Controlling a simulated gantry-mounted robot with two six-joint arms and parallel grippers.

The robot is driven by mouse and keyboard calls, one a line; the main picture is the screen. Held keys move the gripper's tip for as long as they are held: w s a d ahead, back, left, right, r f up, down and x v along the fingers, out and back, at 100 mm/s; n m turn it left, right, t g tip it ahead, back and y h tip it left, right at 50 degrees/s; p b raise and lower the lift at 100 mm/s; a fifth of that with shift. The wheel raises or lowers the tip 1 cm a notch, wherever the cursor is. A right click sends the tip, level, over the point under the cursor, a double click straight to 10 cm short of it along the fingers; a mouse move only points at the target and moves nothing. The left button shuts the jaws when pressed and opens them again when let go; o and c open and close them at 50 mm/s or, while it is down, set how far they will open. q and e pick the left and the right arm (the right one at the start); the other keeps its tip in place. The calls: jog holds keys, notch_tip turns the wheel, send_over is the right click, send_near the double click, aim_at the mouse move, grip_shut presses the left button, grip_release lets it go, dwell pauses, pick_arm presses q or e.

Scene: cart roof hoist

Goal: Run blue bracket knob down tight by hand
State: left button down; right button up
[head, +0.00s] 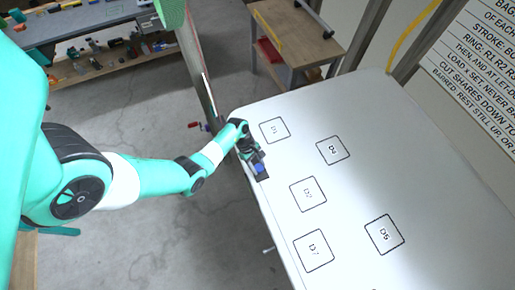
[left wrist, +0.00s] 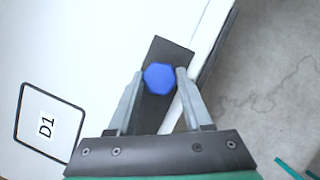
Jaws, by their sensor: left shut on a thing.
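The blue knob (left wrist: 159,77) sits on a dark bracket plate (left wrist: 172,48) at the edge of the white roof panel. In the left wrist view my left gripper (left wrist: 160,80) has its two fingers on either side of the knob, shut on it. In the head view the left gripper (head: 256,163) reaches in from the left over the panel's near edge, with the blue knob (head: 259,168) at its tip. Whether the knob is seated tight cannot be told. My right gripper is not in view.
The white panel (head: 350,130) carries marked squares, with D1 (head: 274,130) closest to the gripper and D2 (head: 308,194) to the right. A post (head: 194,70) rises behind the arm. A wooden table (head: 295,35) and a cluttered bench (head: 90,60) stand at the back.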

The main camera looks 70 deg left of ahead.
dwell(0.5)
pick_arm(q)
jog(key=shift+c, duration=1.5)
grip_release()
jog(key=shift+r, duration=0.1)
jog(key=p+v, duration=0.2)
jog(key=v, duration=0.9)
jog(key=shift+r, duration=0.25)
